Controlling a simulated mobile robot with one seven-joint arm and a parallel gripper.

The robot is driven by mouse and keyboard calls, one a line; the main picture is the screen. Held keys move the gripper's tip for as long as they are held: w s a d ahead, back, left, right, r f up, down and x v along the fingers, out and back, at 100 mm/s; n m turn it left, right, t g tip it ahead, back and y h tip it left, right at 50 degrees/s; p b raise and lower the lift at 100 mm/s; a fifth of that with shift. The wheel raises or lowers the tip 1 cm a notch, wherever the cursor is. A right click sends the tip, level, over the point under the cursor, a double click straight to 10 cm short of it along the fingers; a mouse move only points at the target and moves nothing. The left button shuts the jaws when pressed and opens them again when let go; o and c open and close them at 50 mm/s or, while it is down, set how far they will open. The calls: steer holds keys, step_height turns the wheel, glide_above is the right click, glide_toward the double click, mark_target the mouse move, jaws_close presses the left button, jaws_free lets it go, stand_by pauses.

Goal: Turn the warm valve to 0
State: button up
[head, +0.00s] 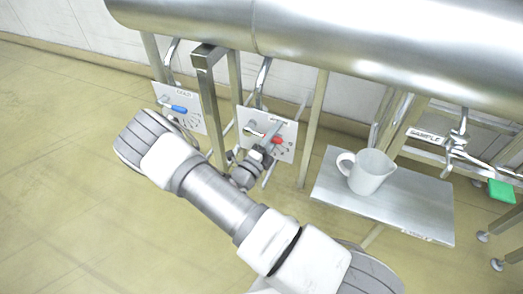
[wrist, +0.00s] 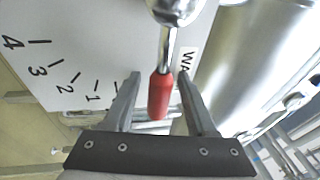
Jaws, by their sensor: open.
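The warm valve's red handle (wrist: 160,95) is on a metal lever in the wrist view. It lies between the two fingers of my open gripper (wrist: 158,78), with a gap visible on each side. The valve's white panel (wrist: 75,45) carries a dial with marks 1 to 4 on the left; a label starting "WA" is partly hidden by the right finger. The 0 mark cannot be made out. In the head view the red handle (head: 277,141) shows on the warm panel (head: 285,153), with my gripper (head: 264,148) right in front of it.
The cold valve panel with its blue handle (head: 179,108) is to the left. A large steel pipe (head: 330,40) runs above. The left floor is clear.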

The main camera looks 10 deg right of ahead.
steer(key=v, duration=1.6)
steer(key=shift+s+a, duration=0.15)
steer(key=shift+s, duration=0.05)
steer(key=s+d+r+m+g+y+p, duration=0.2)
steer(key=s+d+r+m+g, duration=0.25)
steer(key=r+m+g, duration=0.65)
steer(key=s+d+r+m+g+y+p, duration=0.4)
steer(key=r+m, duration=0.5)
steer(key=m, duration=0.5)
steer(key=s+r+m+t+y+p, duration=0.1)
steer(key=s+r+m+t+y, duration=0.2)
steer(key=r+m, duration=0.6)
steer(key=s+r+m+t+y+p, duration=0.2)
steer(key=s+r+m+t+y, duration=0.1)
steer(key=r+m, duration=0.7)
steer(key=s+y, duration=0.1)
steer(key=y, duration=0.1)
steer(key=shift+a+t+y, duration=0.3)
steer(key=shift+t+y, duration=0.1)
